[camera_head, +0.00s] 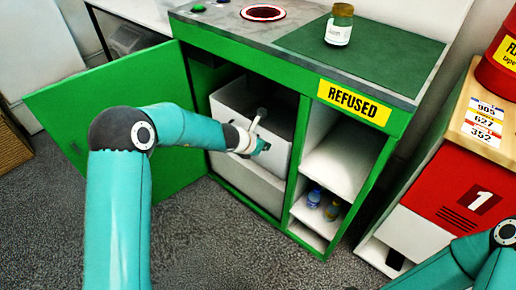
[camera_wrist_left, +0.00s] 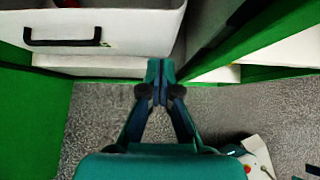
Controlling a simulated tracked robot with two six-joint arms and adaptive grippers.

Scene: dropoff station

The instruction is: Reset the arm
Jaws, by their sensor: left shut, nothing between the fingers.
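My left arm reaches in from the left in the head view. Its gripper (camera_head: 262,147) is in front of the white drawer bin of the green station. In the left wrist view the left gripper's fingers (camera_wrist_left: 160,75) are together with nothing between them, beside the bin's front and above the grey floor. The white bin (camera_head: 283,152) is inside the open cabinet; its black handle (camera_wrist_left: 62,43) shows in the wrist view, apart from the fingers. Part of my right arm shows at the lower right of the head view; its gripper is out of frame.
The green cabinet door (camera_head: 110,110) stands open at the left. A jar (camera_head: 339,28) stands on the station's green top, above the REFUSED label (camera_head: 353,102). Small bottles (camera_head: 314,197) stand on a lower shelf. A red-and-white unit (camera_head: 455,180) is at the right. Grey floor lies in front.

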